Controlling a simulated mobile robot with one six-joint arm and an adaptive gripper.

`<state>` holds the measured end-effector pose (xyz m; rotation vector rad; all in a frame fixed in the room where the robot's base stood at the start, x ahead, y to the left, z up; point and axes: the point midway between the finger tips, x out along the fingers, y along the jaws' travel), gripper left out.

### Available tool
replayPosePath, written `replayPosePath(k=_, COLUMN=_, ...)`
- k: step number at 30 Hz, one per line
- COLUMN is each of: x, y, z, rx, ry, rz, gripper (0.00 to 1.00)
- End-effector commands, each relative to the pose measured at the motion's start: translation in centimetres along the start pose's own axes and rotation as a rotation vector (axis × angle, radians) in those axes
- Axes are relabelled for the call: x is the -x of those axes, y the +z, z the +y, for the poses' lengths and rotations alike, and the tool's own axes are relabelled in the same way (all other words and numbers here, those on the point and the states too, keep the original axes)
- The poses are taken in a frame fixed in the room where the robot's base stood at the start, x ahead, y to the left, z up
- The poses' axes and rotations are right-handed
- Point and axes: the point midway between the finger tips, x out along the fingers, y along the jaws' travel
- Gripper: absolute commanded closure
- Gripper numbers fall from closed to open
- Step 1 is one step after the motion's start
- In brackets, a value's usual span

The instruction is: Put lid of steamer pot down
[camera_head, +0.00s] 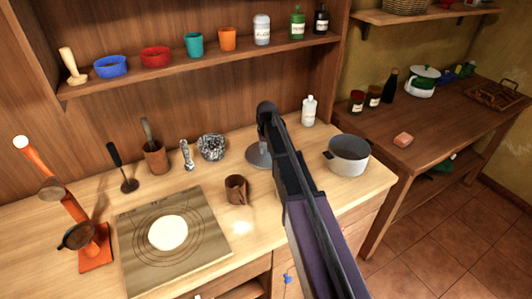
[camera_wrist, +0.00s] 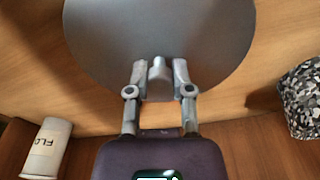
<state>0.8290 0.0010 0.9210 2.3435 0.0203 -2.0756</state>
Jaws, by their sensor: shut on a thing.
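The lid is a flat grey disc (camera_head: 258,156) seen low over the counter, left of the arm and partly hidden by it. In the wrist view the lid (camera_wrist: 160,30) fills the top middle. My gripper (camera_wrist: 159,75) is shut on its small grey knob, one finger on each side. I cannot tell whether the lid touches the counter. The grey steamer pot (camera_head: 348,158) stands open at the counter's right end, to the right of my arm and apart from the lid.
A brown mug (camera_head: 236,190) stands in front of the lid. A speckled bowl (camera_head: 211,147) is to its left, also in the wrist view (camera_wrist: 302,95). A white bottle (camera_head: 309,111) stands behind right. A board (camera_head: 205,255) lies at front left.

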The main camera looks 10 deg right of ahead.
Motion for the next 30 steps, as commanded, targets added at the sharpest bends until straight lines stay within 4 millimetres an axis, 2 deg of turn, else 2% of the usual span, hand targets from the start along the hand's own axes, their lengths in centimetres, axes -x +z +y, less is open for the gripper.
replayPosePath(k=16, x=-0.63, y=0.08, z=0.03, rx=0.000, ry=0.000, rz=0.000, gripper=1.00)
replayPosePath(k=17, x=-0.62, y=0.07, z=0.03, rx=0.000, ry=0.000, rz=0.000, gripper=0.68)
replayPosePath(k=20, x=-0.52, y=0.07, z=0.03, rx=0.000, ry=0.000, rz=0.000, gripper=0.38)
replayPosePath(k=30, x=-0.52, y=0.07, z=0.02, rx=0.000, ry=0.000, rz=0.000, gripper=0.37)
